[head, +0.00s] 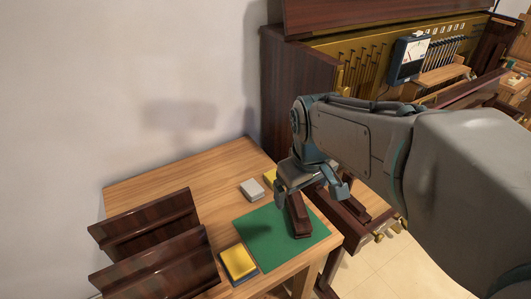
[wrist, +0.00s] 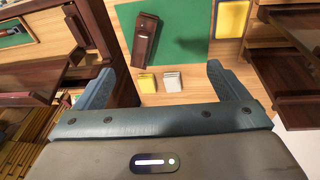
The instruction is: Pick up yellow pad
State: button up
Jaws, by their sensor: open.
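Two yellow items are in view. A larger square yellow pad (head: 238,262) lies on a dark blue base at the table's front edge; it shows at the top right of the wrist view (wrist: 232,18). A small yellow block (head: 270,177) is partly hidden behind my gripper (head: 312,194); in the wrist view, the small yellow block (wrist: 147,83) sits beside a light grey block (wrist: 172,83). My gripper (wrist: 160,70) is open and empty above the table. Both small blocks appear between its spread fingers in the wrist view, but the height gap is unclear.
A dark wooden piece (head: 297,215) lies on a green mat (head: 262,238). Dark wooden racks (head: 150,240) stand on the table's left side. An opened piano (head: 310,75) stands behind, close to my arm. Bare wood table (head: 200,178) is free at the back left.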

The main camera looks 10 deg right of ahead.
jog(key=w+f+n+g, duration=0.1)
jog(key=w+f+n, duration=0.1)
jog(key=w+n, duration=0.95)
jog(key=n+g, duration=0.1)
jog(key=n, duration=0.6)
send_over(274, 177)
jog(key=f, duration=1.7)
jog(key=shift+a+f, duration=0.2)
jog(key=shift+f, duration=0.1)
jog(key=shift+d+f, duration=0.2)
jog(key=shift+f, duration=2.45)
jog(key=c, duration=1.1)
jog(key=shift+r, duration=0.1)
jog(key=shift+c, duration=0.2)
notch_tip(274, 177, up, 10)
